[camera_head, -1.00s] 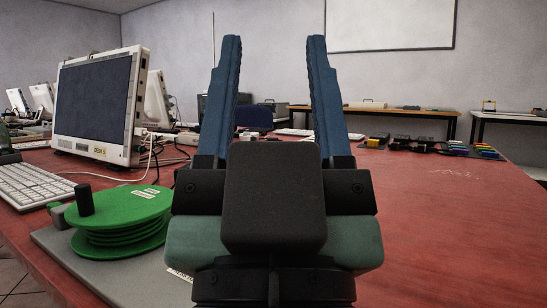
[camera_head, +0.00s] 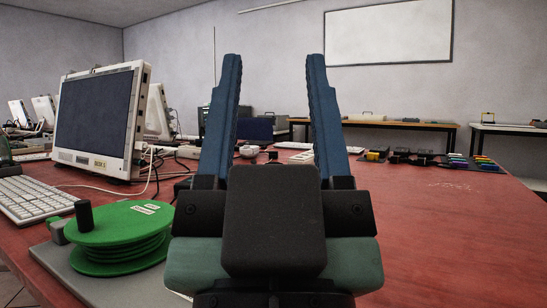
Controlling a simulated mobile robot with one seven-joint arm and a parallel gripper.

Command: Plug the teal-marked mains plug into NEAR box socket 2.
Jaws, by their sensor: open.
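My gripper (camera_head: 272,75) is in the middle of the view, pointing away over the red table. Its two blue fingers stand wide apart, with nothing between them. I cannot make out a teal-marked mains plug. White socket-like pieces (camera_head: 250,151) lie far back on the table, seen between the fingers; they are too small to identify. My gripper hides part of the table's middle.
A green cable reel (camera_head: 118,232) on a grey base stands at front left. Behind it are a white keyboard (camera_head: 35,199) and a monitor (camera_head: 97,122). Several coloured items (camera_head: 472,163) lie at the far right. The red table (camera_head: 455,235) is clear at right.

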